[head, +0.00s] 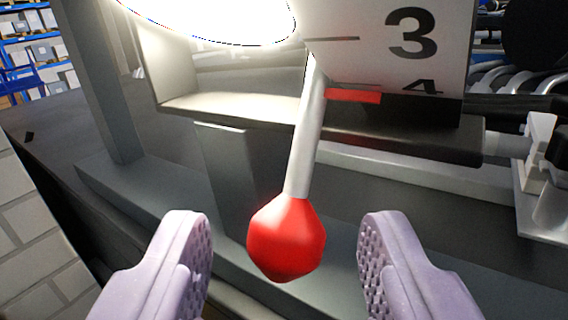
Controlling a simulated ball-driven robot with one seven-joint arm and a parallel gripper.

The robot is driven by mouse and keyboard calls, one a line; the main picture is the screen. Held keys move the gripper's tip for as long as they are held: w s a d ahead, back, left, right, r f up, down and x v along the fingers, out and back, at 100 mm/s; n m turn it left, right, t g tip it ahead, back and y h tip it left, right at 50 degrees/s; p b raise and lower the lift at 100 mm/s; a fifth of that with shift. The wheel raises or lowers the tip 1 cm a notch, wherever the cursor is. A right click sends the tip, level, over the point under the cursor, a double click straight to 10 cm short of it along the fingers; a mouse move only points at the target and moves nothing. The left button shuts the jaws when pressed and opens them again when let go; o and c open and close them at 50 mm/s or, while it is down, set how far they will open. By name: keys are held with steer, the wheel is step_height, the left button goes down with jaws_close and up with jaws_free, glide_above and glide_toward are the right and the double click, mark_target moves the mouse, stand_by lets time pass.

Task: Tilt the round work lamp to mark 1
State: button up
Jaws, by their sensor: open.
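The round work lamp (215,12) glows bright white at the top, cut off by the picture's edge. A grey lever (310,130) runs down from beside it and ends in a red faceted knob (287,239). A red pointer (353,96) on the lever's right lies by mark 4 on the white scale plate (350,62). Mark 3 shows above it; mark 1 is out of view. My gripper (285,245) is open, its two pale purple fingers standing left and right of the knob with gaps on both sides.
A dark ledge (400,135) runs behind the lever under the scale plate. A grey upright post (105,80) stands at the left. Pipes and metal brackets (540,180) are at the right. Blue shelving with boxes (45,50) is far back left.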

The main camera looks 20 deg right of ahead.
steer(key=x, duration=0.2)
steer(key=shift+w+d, duration=0.1)
steer(key=shift+w, duration=0.3)
steer(key=shift+s+r, duration=0.1)
steer(key=shift+c, duration=0.4)
jaws_close()
steer(key=shift+d+p, duration=0.15)
steer(key=shift+p, duration=0.15)
